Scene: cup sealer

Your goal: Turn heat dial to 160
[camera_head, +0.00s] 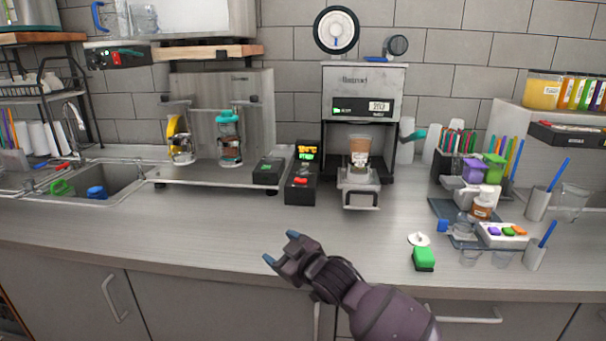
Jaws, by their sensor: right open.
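The cup sealer (364,85) stands at the back of the counter, grey with a dark front band. The band carries a small green light and a white label or display (380,106) too small to read. A cup (359,150) with a brown upper part sits in its opening above a tray with a front handle (361,196). I cannot make out a heat dial clearly on it. My right gripper (280,247) is open and empty over the counter's front edge, well in front of the sealer and to its left. My left gripper is out of view.
A black box (301,190) with lit orange and green displays stands left of the sealer. A teal lever (413,135) sticks out at the sealer's right. A green block (424,259) and a white lid (418,239) lie front right. The counter before the sealer is clear.

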